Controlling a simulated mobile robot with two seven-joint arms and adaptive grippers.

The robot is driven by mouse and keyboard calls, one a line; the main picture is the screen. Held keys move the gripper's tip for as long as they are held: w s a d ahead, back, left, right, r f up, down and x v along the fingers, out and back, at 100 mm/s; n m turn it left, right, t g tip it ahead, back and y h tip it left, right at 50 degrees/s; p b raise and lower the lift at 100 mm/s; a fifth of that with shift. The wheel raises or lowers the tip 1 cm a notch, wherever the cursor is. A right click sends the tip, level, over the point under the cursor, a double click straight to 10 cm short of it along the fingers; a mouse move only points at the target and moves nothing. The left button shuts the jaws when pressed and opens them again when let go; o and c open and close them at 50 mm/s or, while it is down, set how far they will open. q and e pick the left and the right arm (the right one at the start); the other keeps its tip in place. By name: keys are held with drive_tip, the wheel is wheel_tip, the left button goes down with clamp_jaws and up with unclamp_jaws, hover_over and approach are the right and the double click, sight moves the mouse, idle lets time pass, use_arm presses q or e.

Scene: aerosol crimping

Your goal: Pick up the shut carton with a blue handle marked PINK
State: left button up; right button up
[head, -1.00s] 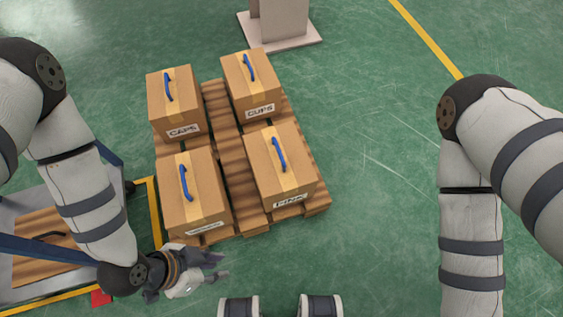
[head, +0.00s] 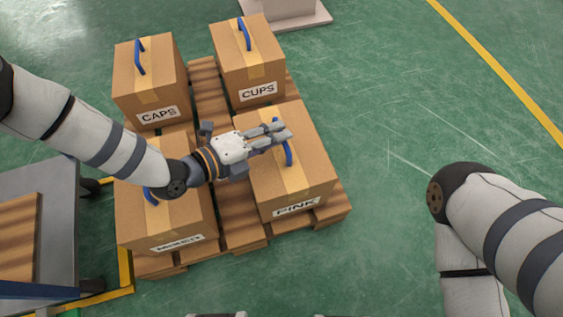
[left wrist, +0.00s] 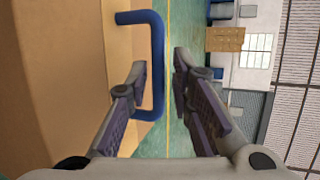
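The shut carton marked PINK (head: 262,196) stands at the front right of the pallet. Its blue handle (head: 288,153) rises from the taped top and is partly covered by my fingers. My left gripper (head: 280,132) is over this carton, reaching in from the left. In the left wrist view, the left gripper (left wrist: 160,68) is open, and the bar of the blue handle (left wrist: 157,85) shows between its two fingers, with a gap on either side. My right gripper is out of view.
Cartons marked CAPS (head: 150,75) and CUPS (head: 247,60) stand behind, and a third (head: 165,220) with a hard-to-read label stands front left. All share the wooden pallet (head: 240,215). A metal-framed table (head: 60,215) is at left. The green floor at right is clear.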

use_arm(q)
drive_tip(key=shift+b+x, duration=0.3)
drive_tip(key=shift+x, duration=0.95)
clamp_jaws()
drive_tip(key=shift+r, duration=0.1)
